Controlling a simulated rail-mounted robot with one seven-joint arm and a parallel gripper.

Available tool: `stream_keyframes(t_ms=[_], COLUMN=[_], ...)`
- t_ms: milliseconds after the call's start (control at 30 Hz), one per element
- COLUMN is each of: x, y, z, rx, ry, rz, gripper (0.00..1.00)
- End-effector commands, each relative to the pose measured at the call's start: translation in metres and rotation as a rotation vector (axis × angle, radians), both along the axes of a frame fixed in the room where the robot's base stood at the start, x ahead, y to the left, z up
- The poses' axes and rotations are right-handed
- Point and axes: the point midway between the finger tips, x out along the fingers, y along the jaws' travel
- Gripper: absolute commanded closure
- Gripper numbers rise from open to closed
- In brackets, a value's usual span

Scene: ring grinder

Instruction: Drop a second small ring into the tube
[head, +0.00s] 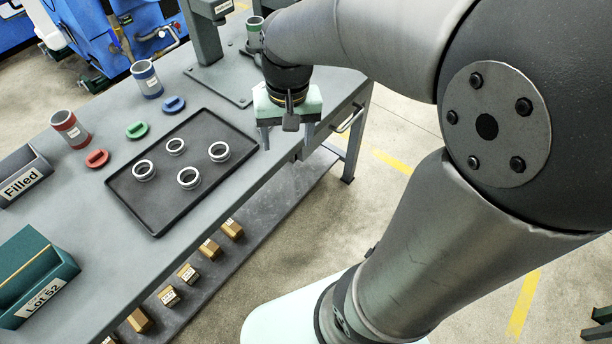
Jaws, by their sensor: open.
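Several pale metal rings lie apart on a black tray: a left ring (144,178), a back ring (175,153), a right ring (220,159) and a front ring (189,187). The back ring looks a little smaller than the others. A red tube (70,130), a blue tube (148,82) and a green tube (254,32) stand upright on the bench; their contents cannot be made out. The green tube is partly hidden by my arm. My gripper (287,135) is open and empty, pointing down near the bench's right edge, right of the tray.
The black tray (155,208) lies on the grey bench (85,225). Red (97,158), green (137,130) and blue (174,104) caps lie behind it. A "Filled" bin (22,178) and a green "Lot 52" bin (40,280) stand left. A fixture (205,40) stands at the back.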

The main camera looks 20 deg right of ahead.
Motion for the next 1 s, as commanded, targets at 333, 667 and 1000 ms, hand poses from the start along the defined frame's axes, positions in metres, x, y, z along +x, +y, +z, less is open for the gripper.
stream_keyframes(t_ms=[333,667,1000], x=[-0.107,-0.108,-0.105], y=[0.0,0.0,0.0], z=[-0.028,-0.029,-0.031], rx=[-0.05,-0.05,-0.055], ry=[-0.024,-0.023,-0.03], rz=[0.238,0.24,0.241], gripper=[0.36,0.48,0.48])
